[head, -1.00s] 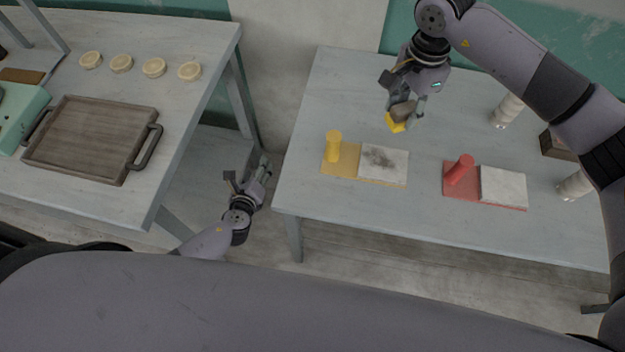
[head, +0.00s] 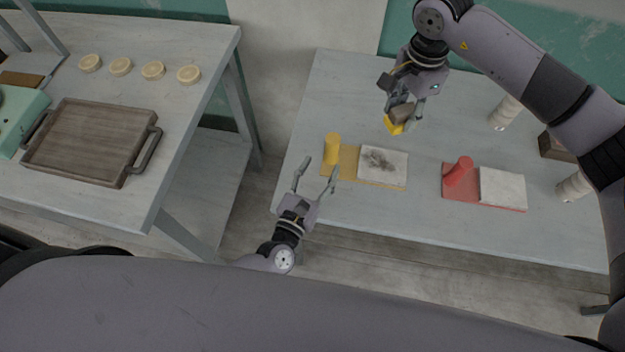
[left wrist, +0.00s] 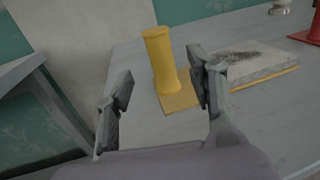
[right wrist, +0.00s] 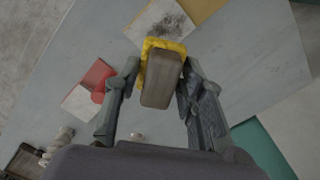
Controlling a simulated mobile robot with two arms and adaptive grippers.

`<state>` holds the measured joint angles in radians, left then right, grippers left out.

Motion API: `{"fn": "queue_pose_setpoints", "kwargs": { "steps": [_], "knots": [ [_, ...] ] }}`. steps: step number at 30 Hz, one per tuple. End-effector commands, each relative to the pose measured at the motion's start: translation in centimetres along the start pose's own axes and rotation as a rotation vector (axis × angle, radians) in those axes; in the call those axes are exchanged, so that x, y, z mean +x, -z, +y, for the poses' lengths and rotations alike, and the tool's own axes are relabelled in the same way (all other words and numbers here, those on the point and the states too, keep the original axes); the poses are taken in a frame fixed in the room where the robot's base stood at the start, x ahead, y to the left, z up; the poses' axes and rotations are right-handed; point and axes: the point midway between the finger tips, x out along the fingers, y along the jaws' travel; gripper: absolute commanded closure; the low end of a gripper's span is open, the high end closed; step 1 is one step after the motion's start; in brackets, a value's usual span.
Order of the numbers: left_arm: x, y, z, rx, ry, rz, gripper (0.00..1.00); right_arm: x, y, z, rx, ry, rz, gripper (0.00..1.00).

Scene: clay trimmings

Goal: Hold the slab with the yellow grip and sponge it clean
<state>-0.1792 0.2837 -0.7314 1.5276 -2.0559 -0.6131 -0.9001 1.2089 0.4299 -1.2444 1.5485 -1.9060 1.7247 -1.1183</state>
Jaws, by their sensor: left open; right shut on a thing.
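The yellow grip (head: 332,149) stands upright on a yellow board beside a pale slab (head: 383,178) with a dark smudge. In the left wrist view the yellow grip (left wrist: 163,62) stands beyond the fingers, and the smudged slab (left wrist: 254,62) is behind the right finger. My left gripper (head: 317,172) is open and empty, just in front of the yellow grip at the table's front edge. My right gripper (head: 404,113) is shut on a sponge (head: 395,126) with a yellow face and a brown back, above the table behind the slab. The sponge also shows in the right wrist view (right wrist: 162,78).
A red board with a red grip (head: 459,170) and a clean pale slab (head: 503,187) lies to the right. Pale cylinders (head: 506,112) and a dark box (head: 556,147) stand further right. The left table holds a wooden tray (head: 90,140) and several round discs (head: 121,66).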

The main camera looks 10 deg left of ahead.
Motion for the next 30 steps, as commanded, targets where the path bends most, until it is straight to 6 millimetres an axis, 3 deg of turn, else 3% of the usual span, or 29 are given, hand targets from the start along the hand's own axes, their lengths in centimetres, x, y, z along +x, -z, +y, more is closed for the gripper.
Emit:
{"fn": "queue_pose_setpoints", "kwargs": {
  "steps": [6,12,26,30],
  "knots": [
    [4.5,-0.1,0.1,0.0,-0.002,-0.002,0.49,0.0,0.0,0.0,0.0,0.0,0.0,0.89],
    [7.2,0.0,0.1,0.0,-0.002,-0.001,0.49,0.0,0.0,0.0,0.0,0.0,0.0,0.89],
    [8.3,0.0,0.1,-0.001,-0.001,0.001,0.49,0.0,0.0,0.0,0.0,0.0,0.0,0.89],
    [8.3,0.0,0.1,-0.001,-0.001,0.001,0.58,0.0,0.0,0.0,0.0,0.0,0.0,0.89]
  ]
}}
